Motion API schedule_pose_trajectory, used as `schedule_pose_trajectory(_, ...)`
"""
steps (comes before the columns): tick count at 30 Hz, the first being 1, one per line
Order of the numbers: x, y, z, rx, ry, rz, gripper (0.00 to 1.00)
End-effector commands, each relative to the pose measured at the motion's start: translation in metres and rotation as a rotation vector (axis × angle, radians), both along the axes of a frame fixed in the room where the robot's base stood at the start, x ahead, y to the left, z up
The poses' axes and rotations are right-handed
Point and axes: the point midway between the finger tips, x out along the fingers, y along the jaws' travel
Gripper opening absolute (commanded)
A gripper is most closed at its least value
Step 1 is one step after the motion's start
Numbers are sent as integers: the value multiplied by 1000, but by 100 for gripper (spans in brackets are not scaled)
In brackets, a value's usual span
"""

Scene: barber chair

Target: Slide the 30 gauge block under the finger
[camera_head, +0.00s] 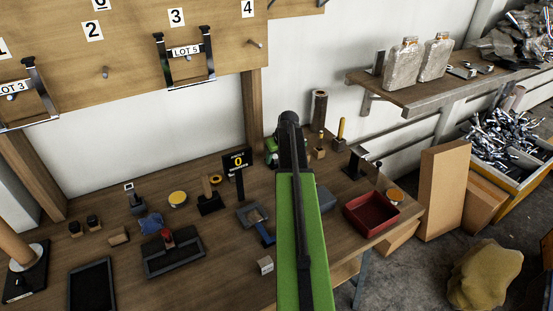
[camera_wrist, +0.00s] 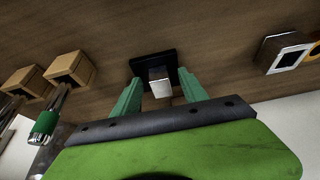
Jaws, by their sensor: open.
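My gripper (camera_wrist: 157,90) is open, with its two green fingers apart above the tabletop. Between and just beyond them is a small pale metallic block-like piece (camera_wrist: 160,82) against a black base (camera_wrist: 153,62); I cannot tell whether a finger touches it. In the head view my green arm covers the middle of the bench and hides most of my gripper. A black display reading 0 (camera_head: 236,161) stands left of the arm. A small pale block (camera_head: 265,265) lies near the front. No 30 marking is readable, and I cannot identify the finger for certain.
Two wooden blocks (camera_wrist: 71,69) are at the left in the wrist view, near a green-handled tool (camera_wrist: 46,122). A white-and-black framed piece (camera_wrist: 286,54) is at the right. A red tray (camera_head: 371,214) sits at the bench's right end. A black clamp-like tray (camera_head: 175,262) is at front left.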

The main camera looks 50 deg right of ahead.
Motion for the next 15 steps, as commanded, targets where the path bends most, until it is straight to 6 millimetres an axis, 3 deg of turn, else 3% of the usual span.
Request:
schedule_pose_trajectory(2,0,0,0,0,0,0,48)
schedule_pose_trajectory(13,0,0,0,0,0,1,0)
schedule_pose_trajectory(15,0,0,0,0,0,1,0)
